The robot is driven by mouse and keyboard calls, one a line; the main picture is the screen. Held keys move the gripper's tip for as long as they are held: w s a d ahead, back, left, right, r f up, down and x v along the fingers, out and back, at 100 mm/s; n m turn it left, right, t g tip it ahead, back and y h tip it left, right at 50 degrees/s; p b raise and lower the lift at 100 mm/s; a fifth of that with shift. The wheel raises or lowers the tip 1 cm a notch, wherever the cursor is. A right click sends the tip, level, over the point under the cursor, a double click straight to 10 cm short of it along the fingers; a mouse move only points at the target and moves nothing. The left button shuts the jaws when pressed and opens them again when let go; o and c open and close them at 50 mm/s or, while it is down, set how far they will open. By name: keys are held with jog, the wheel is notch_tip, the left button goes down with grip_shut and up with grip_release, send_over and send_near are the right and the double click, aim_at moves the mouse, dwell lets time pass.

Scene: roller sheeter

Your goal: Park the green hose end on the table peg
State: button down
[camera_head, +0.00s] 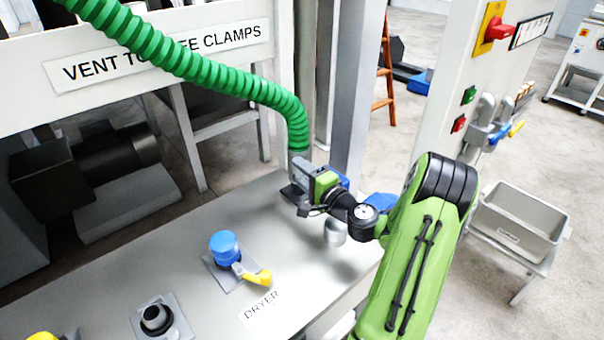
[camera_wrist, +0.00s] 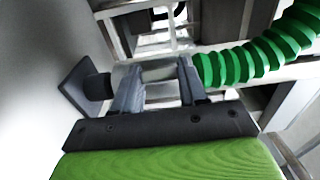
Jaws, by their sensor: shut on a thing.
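The green hose (camera_head: 215,75) comes in from the upper left and bends down to my gripper (camera_head: 299,172) over the far right part of the grey table (camera_head: 200,298). In the wrist view the hose (camera_wrist: 262,58) runs off to the right. My gripper (camera_wrist: 158,82) is shut on its pale grey end cuff (camera_wrist: 153,72). A dark peg (camera_wrist: 98,87) on a square plate (camera_wrist: 78,84) stands on the table in line with the cuff, close by the fingers.
A blue-capped fitting with a yellow lever (camera_head: 226,249) and a black round port (camera_head: 156,317) are on the table. A grey post (camera_head: 355,90) rises behind my gripper. A control panel (camera_head: 470,75) and grey bin (camera_head: 520,215) are to the right.

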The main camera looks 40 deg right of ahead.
dwell(0.3)
jog(key=shift+f+b, duration=0.7)
jog(key=shift+b, duration=0.05)
jog(key=shift+f, duration=0.1)
jog(key=shift+f+b, duration=0.7)
jog(key=shift+b, duration=0.05)
jog(key=shift+f, duration=0.1)
jog(key=shift+s+a, duration=0.1)
notch_tip(320, 180, up, 8)
jog(key=p, duration=0.5)
jog(key=shift+f+p, duration=0.25)
jog(key=shift+p, duration=0.15)
